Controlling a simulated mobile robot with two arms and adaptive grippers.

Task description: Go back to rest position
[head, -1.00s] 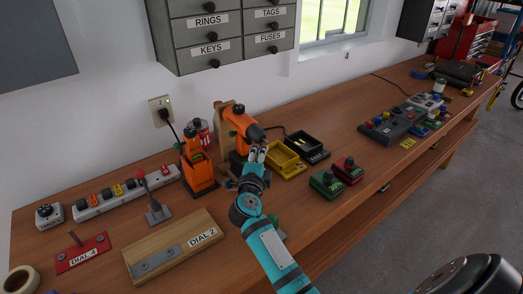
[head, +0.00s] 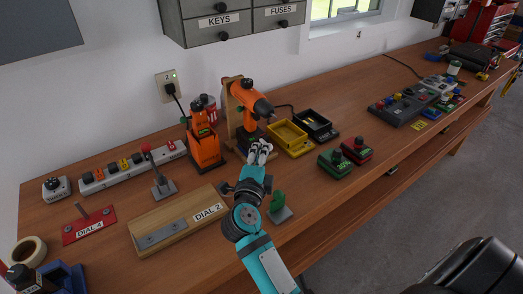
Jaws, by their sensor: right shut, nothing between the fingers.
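My right gripper (head: 260,148) is at the end of the teal arm, over the middle of the wooden workbench (head: 330,200). Its fingers are shut with nothing between them. It is in front of and below the nose of the orange drill-like tool (head: 246,97), which stands in a wooden holder; a small gap seems to separate them. My left gripper is not in view.
An orange charger-like unit (head: 205,148) stands left of the gripper; yellow (head: 287,136) and black (head: 314,124) bins stand right. A green lever (head: 278,201) is close beside my arm.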

